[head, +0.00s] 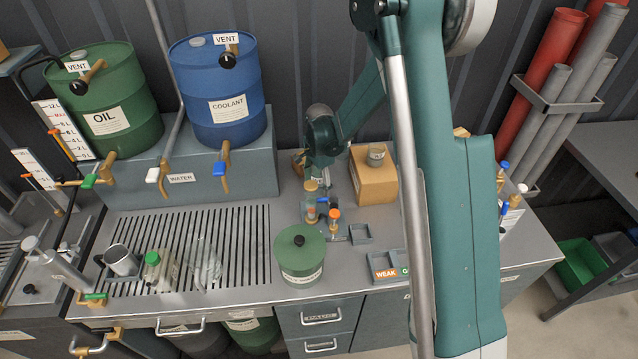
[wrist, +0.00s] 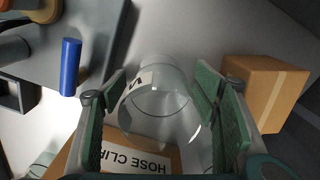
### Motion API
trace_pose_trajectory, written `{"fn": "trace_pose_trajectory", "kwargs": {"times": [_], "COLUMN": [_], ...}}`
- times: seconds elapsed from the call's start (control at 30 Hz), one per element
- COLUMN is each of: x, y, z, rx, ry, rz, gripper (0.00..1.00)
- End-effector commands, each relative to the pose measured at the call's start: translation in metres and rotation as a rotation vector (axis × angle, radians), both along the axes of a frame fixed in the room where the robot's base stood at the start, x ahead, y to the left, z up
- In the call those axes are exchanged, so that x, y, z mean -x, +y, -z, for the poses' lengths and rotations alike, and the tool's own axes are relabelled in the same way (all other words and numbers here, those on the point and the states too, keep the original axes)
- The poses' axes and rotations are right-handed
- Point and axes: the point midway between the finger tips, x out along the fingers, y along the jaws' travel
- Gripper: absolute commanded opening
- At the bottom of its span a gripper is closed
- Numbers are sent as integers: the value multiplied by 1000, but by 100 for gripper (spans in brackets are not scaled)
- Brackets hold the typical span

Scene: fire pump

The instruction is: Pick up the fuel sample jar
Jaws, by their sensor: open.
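A clear, empty-looking glass jar (wrist: 160,112) with a round mouth and a partly visible white label shows in the wrist view; I take it for the fuel sample jar. My gripper (wrist: 160,84) is open, with one green-padded finger on each side of the jar. I cannot tell whether either pad touches the glass. In the head view the end of my arm reaches down to the back of the bench, and I cannot clearly make out the jar there.
A cardboard box labelled HOSE CLIP (wrist: 125,160) lies close to the jar, and another cardboard box (wrist: 265,88) is at right. A blue cylinder (wrist: 70,67) stands at left. A green lidded canister (head: 299,258) and a slotted drain grate (head: 235,225) occupy the bench front.

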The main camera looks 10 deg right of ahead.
Motion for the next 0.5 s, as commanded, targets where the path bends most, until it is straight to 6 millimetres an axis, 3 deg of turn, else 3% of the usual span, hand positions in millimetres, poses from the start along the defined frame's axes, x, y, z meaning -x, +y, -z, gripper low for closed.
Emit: {"fn": "trace_pose_trajectory", "kwargs": {"times": [0.13,0.37,0.5], "x": [0,0,0], "y": [0,0,0], "z": [0,0,0], "rx": [0,0,0], "ry": [0,0,0], "rz": [0,0,0], "gripper": [57,27,25]}}
